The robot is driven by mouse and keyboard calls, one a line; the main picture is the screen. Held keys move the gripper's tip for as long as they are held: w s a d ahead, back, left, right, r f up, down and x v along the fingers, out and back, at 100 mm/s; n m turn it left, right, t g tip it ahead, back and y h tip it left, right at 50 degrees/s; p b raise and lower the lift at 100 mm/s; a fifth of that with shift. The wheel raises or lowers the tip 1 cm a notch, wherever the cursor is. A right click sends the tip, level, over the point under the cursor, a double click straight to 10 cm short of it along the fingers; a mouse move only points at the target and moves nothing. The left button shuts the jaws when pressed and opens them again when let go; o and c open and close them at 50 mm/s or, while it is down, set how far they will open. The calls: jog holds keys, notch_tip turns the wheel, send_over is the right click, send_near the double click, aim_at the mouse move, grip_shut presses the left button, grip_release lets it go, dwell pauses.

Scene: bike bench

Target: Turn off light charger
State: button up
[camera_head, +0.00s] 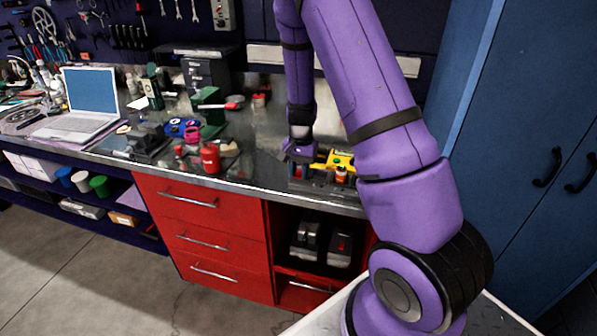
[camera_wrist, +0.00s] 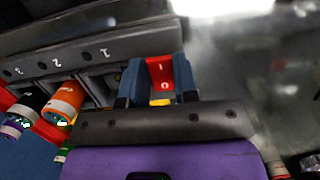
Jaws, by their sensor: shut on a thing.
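The light charger (camera_wrist: 30,68) is a grey block with slots numbered 1, 2 and 3, seen at the left of the wrist view. A red rocker switch (camera_wrist: 160,72) marked I and O sits at its right end. My gripper (camera_wrist: 158,84) has its two blue fingers on either side of the red switch and is shut on it. Which way the switch is set is hard to tell. In the head view my gripper (camera_head: 298,163) is low over the bench's front edge, and the charger is mostly hidden there.
In the head view a yellow item (camera_head: 341,159) lies right of my gripper. A red can (camera_head: 210,158), a green vise (camera_head: 209,112) and a laptop (camera_head: 90,105) stand left on the bench. Blue cabinets (camera_head: 540,130) rise at right.

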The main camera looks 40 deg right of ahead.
jog(key=shift+g+y, duration=0.3)
jog(key=shift+y, duration=0.1)
jog(key=o, duration=0.6)
jog(key=shift+o, duration=0.2)
jog(key=shift+r, duration=0.1)
jog(key=v, duration=1)
jog(key=shift+r, duration=0.35)
jog(key=shift+w+d, duration=0.1)
